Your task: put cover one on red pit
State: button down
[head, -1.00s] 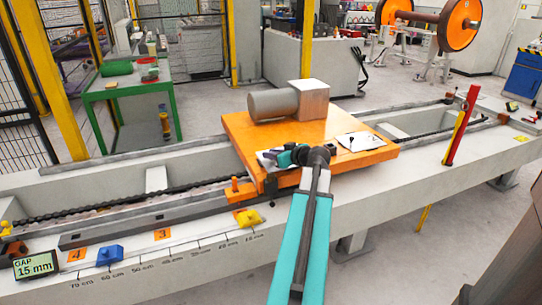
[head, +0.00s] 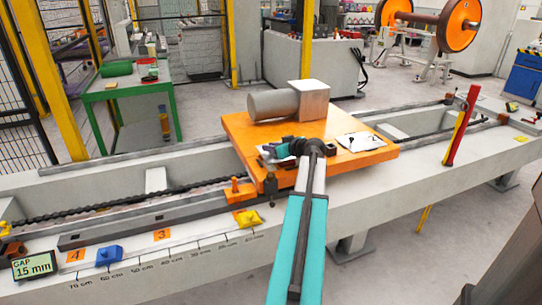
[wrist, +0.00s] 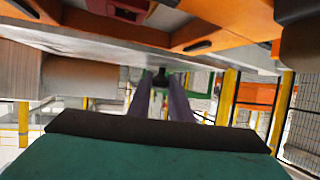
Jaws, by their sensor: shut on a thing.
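My gripper (head: 282,157) is above the front left part of the orange carriage. It is shut on a pale plate, taken to be cover one, which the gripper and arm mostly hide in the head view. In the wrist view a broad grey-white plate (wrist: 110,37) crosses the upper part, with a dark knob (wrist: 160,77) at its edge. A red recessed patch (wrist: 128,8) shows at the top there; I cannot tell whether it is the red pit. A second white cover (head: 361,141), marked 2, lies on the right of the carriage.
The orange carriage (head: 240,130) bears a grey motor-like block (head: 311,98) at its back. A red and yellow post (head: 461,125) stands to the right on the gantry beam. Blue (head: 109,256) and yellow (head: 247,218) blocks sit on the front ledge.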

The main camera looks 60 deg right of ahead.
aim_at(271, 154)
jog(key=shift+f+b, duration=0.35)
jog(key=shift+f, duration=1.35)
jog(key=shift+f, duration=0.1)
jog(key=c, duration=1.6)
grip_release()
jog(key=p+v, duration=0.1)
jog(key=v, duration=1.1)
jog(key=shift+s, duration=0.1)
